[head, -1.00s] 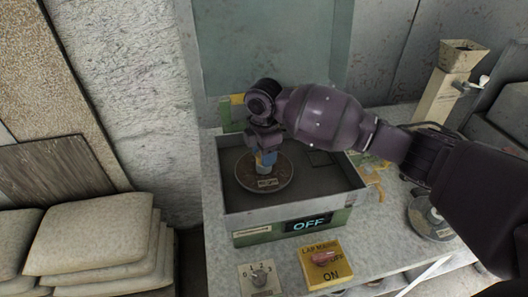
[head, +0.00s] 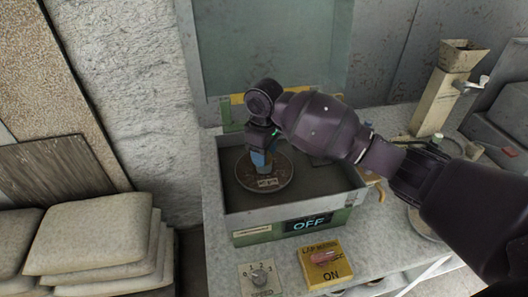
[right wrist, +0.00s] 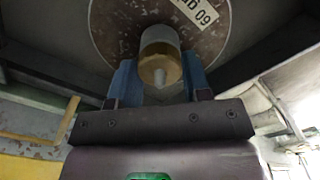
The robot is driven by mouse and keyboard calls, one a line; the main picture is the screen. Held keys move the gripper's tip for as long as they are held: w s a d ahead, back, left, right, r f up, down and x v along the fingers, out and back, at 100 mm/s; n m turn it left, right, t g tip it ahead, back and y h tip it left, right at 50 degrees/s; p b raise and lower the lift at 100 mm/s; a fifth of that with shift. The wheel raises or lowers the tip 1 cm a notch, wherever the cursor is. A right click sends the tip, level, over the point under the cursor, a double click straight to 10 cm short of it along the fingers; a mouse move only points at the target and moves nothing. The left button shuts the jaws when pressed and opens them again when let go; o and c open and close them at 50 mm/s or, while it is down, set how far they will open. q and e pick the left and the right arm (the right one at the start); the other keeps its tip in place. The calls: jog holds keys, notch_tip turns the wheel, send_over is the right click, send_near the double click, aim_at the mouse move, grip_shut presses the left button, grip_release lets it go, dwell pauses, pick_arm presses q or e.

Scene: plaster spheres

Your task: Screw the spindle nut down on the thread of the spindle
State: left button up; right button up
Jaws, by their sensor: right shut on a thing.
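A round brown lap disc (head: 285,174) with a white label lies flat in the grey pan of the lap machine. It also shows in the right wrist view (right wrist: 118,38). My right gripper (head: 263,168) points down over the disc's middle. In the right wrist view its blue fingers (right wrist: 160,66) stand on both sides of the pale, brass-ended spindle nut (right wrist: 154,66) and are shut on it. A small pointed tip, seemingly the spindle's end (right wrist: 160,79), shows at the nut's near end. The thread is hidden. My left gripper is not in view.
The display (head: 309,223) reads OFF. A yellow switch box (head: 326,263) and a speed knob (head: 262,277) are in front. A raised lid (head: 270,50) stands behind. A hopper device (head: 440,90) stands at right.

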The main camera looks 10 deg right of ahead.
jog(key=o, duration=1.1)
jog(key=c, duration=0.3)
